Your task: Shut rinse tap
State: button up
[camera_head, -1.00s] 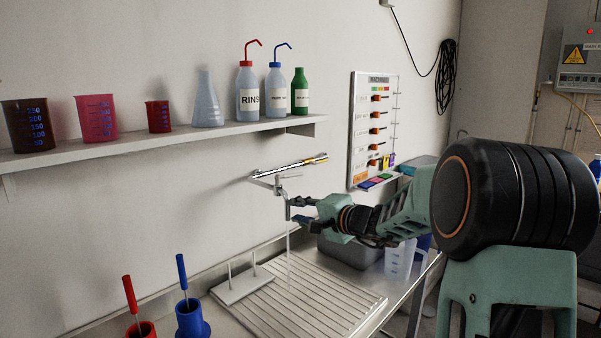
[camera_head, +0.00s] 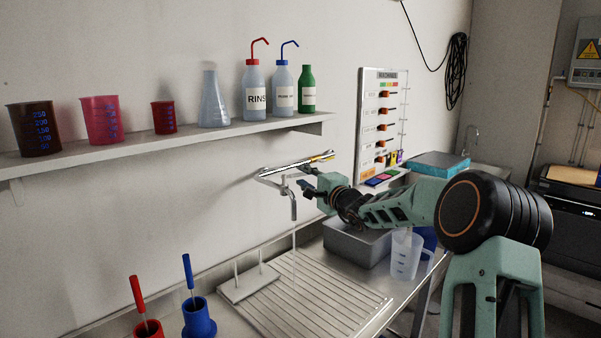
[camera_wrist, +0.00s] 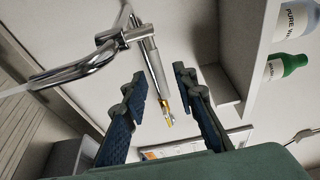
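The rinse tap (camera_head: 292,186) is a chrome wall tap with a bent spout. Its long lever (camera_head: 298,165) has a yellow end and points right along the wall. In the wrist view the lever (camera_wrist: 150,62) shows between my fingers, its yellow tip beyond them, and the curved spout (camera_wrist: 72,72) lies to the left. A thin pale water stream falls below the spout in the head view. My gripper (camera_wrist: 158,85) is open and empty. In the head view my gripper (camera_head: 306,186) is just right of the spout and below the lever. I cannot tell whether it touches the lever.
A shelf (camera_head: 180,140) with beakers, a flask and bottles hangs above left. A ribbed drainboard (camera_head: 315,300) with a peg stand lies below the tap. A grey basin (camera_head: 357,250) and a clear jug (camera_head: 405,258) stand below my arm. A labelled board (camera_head: 370,125) is on the wall behind.

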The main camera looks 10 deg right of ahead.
jog(key=shift+x, duration=1.2)
grip_shut()
